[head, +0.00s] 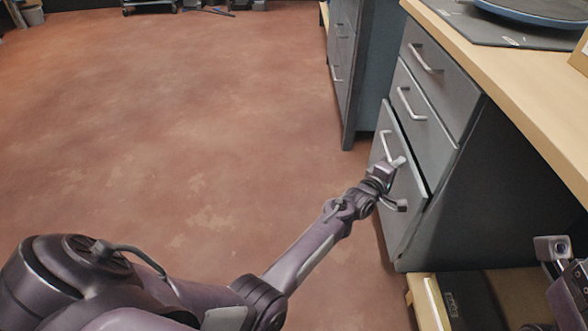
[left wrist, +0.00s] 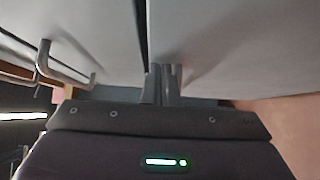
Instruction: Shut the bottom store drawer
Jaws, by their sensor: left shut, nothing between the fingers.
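The bottom store drawer (head: 408,213) is the lowest grey front of the drawer unit in the head view. It stands out slightly, with a dark gap along its top and side edges. Its pale handle (head: 386,144) is near the top of the front. My left gripper (head: 398,163) is at this front, just below the handle. Its fingers (left wrist: 164,82) are together and empty in the left wrist view, close to the grey fronts. I cannot tell whether they touch. My right gripper (head: 562,262) shows partly at the lower right edge; its jaws are unclear.
Two upper drawers (head: 440,82) (head: 423,110) look closed. A wooden worktop (head: 510,85) overhangs the unit. A second grey cabinet (head: 366,75) stands behind. A low wooden shelf (head: 423,300) is at the lower right. The reddish floor (head: 190,130) to the left is clear.

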